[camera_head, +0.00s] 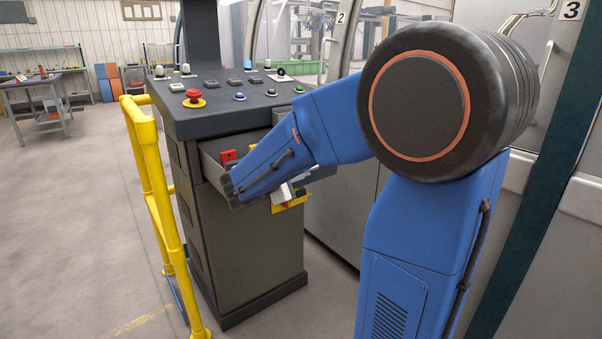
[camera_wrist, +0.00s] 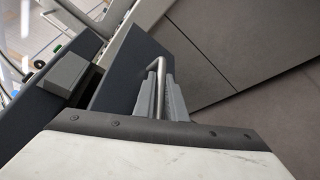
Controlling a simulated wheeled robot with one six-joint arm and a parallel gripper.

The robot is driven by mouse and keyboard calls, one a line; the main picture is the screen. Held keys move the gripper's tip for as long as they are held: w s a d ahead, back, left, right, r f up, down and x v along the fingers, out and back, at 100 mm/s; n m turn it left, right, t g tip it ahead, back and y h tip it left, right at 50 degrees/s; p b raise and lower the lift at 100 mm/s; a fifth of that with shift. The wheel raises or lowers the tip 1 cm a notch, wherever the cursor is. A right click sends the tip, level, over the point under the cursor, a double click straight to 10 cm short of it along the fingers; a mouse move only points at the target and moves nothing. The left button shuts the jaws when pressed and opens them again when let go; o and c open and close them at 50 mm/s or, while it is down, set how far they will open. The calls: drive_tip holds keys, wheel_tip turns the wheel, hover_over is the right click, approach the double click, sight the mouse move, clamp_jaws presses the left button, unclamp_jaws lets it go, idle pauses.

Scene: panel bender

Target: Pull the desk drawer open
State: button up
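The desk drawer (camera_head: 212,167) is in the upper part of the dark grey desk (camera_head: 245,250) and stands partly out, with its inside showing from above. My gripper (camera_wrist: 160,98) is at the drawer front. In the wrist view its two grey fingers lie on either side of the metal bar handle (camera_wrist: 159,72) and appear closed on it. The dark drawer front (camera_wrist: 122,78) shows behind the handle. In the head view my blue forearm hides the handle and most of the drawer front.
A red item (camera_head: 228,157) shows inside the drawer. A yellow rail (camera_head: 152,172) stands close to the desk's left. The desk top carries a red emergency button (camera_head: 194,96) and several other buttons. Grey machine panels stand behind and to the right. Floor at the left is clear.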

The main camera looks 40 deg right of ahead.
drive_tip(key=o, duration=0.4)
drive_tip(key=shift+a, duration=0.1)
drive_tip(key=v, duration=1.7)
drive_tip(key=shift+s+a+r, duration=0.1)
drive_tip(key=s+d+f+m+g+y, duration=0.2)
drive_tip(key=s+f+y, duration=0.15)
drive_tip(key=s, duration=0.35)
drive_tip(key=s+d+f+m+g+y, duration=0.2)
drive_tip(key=s+d+f+y, duration=0.1)
drive_tip(key=s+f, duration=0.3)
drive_tip(key=s+a+f+m+t+y, duration=0.3)
drive_tip(key=s+a+m+y, duration=0.3)
drive_tip(key=s+a+y, duration=0.2)
drive_tip(key=shift+s+a+f+m, duration=0.3)
drive_tip(key=shift+s+a+f, duration=0.25)
drive_tip(key=shift+s, duration=0.25)
